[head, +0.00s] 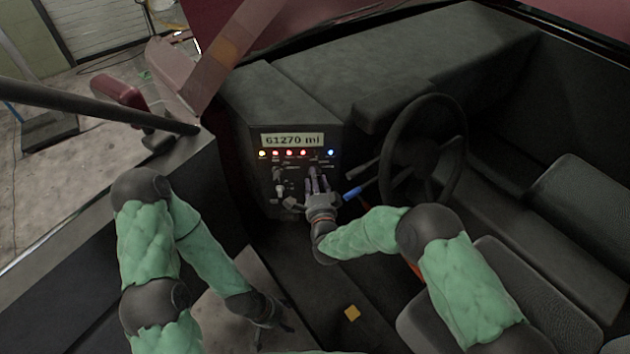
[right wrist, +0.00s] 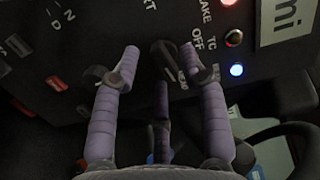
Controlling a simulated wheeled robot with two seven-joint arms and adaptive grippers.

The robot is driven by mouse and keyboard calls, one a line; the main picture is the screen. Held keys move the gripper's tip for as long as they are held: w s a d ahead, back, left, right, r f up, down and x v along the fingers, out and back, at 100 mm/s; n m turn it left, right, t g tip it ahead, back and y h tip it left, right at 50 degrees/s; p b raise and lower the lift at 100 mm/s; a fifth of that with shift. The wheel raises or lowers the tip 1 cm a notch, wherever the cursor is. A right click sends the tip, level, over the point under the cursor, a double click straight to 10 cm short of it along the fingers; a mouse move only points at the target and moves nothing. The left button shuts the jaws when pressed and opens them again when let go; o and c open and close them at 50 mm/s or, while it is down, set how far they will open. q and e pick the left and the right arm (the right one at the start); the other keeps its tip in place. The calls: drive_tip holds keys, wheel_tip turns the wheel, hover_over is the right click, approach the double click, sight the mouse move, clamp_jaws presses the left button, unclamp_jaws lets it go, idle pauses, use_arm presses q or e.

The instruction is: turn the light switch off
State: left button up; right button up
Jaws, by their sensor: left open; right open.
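The dashboard panel (head: 290,185) carries switches and a row of lights under a display. My right gripper (head: 314,172) is open in front of it, fingers pointing at the panel. In the right wrist view, a dark switch lever (right wrist: 163,52) lies between the spread fingertips of this gripper (right wrist: 160,65); touch cannot be told. Other knobs sit behind the left finger (right wrist: 94,75) and the right finger (right wrist: 231,83). I cannot read which one is the light switch; fingers hide some labels. My left gripper (head: 270,330) is open and low, far from the panel.
The display (head: 292,140) reads 61270 mi above several lit lamps (head: 289,153). The steering wheel (head: 425,155) and a blue-tipped stalk (head: 352,193) are close right of my right gripper. Seats (head: 560,270) fill the right.

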drive_tip(key=shift+w, duration=0.5)
clamp_jaws()
